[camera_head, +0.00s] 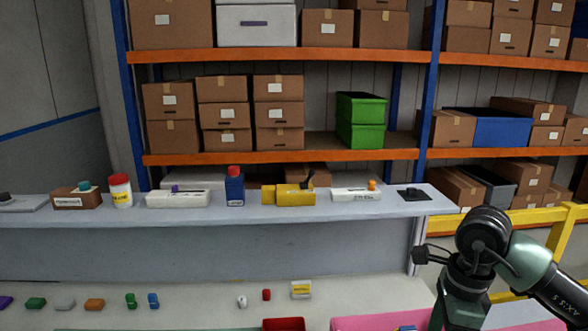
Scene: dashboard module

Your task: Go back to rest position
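My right arm (482,255) comes in at the lower right, bends at a dark joint and runs down past the bottom edge. Its gripper fingers are not in view. My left arm and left gripper are not in view. The grey shelf (330,215) ahead carries a row of modules: a brown box with a teal knob (77,197), a white bottle with a red cap (121,191), a white module with a purple part (178,198), a blue bottle with a red cap (235,187), a yellow module (292,194) and a white module with an orange knob (357,194).
Small coloured parts, such as a green one (36,303) and an orange one (95,304), lie on the lower table (200,301). A red bin (284,324) and a pink tray (375,322) are cut off at the bottom, near my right arm. A yellow rail (561,235) stands at the right.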

